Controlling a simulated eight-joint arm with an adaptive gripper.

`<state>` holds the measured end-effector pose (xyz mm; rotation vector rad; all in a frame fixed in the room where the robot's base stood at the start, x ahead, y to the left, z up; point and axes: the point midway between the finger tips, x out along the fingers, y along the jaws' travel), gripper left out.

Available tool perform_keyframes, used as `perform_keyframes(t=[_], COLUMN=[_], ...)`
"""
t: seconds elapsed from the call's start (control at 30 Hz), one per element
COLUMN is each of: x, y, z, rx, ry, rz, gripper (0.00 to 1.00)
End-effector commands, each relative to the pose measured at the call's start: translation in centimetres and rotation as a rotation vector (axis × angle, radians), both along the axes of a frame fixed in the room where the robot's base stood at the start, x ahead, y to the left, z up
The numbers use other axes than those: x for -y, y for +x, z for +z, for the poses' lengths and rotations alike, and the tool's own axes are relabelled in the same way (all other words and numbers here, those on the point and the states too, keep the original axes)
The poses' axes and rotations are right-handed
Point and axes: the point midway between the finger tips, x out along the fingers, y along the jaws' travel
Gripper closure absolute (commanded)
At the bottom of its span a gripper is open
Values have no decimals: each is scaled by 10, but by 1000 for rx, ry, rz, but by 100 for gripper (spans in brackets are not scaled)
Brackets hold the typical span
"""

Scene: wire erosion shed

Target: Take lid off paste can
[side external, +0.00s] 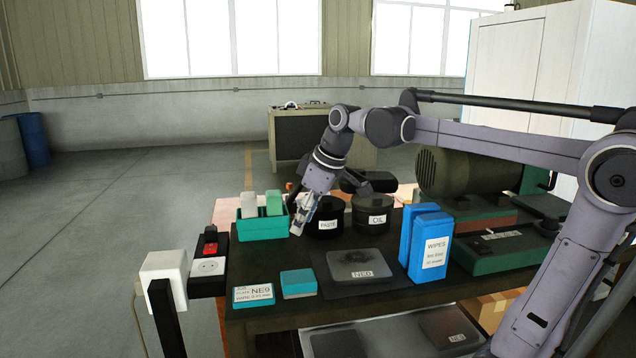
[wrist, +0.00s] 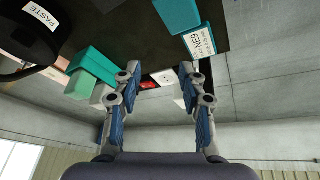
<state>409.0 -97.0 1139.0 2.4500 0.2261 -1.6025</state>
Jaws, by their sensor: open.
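The black paste can (side external: 325,218), with a white PASTE label, stands on the dark bench top beside the oil can. Its top is dark and partly behind my gripper and wrist, so the lid's edge is hard to make out. In the wrist view the paste can (wrist: 28,38) is at the upper left, cut by the frame edge, outside the space between my fingers. My gripper (side external: 298,227) points down just left of the can in the side view. In the wrist view my gripper (wrist: 160,75) has its two fingers wide apart with nothing between them.
The black oil can (side external: 373,215) stands right of the paste can.

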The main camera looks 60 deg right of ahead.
Motion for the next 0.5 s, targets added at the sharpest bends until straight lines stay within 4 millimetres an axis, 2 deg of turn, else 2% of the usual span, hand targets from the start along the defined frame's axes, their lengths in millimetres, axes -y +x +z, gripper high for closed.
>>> perform_keyframes(t=[0.03, 0.2, 0.5], x=[16, 65, 162], y=[11, 37, 59], z=[10, 34, 54], rx=[-16, -60, -94], ry=[-2, 1, 32], rz=[17, 117, 308], gripper=[58, 58, 58])
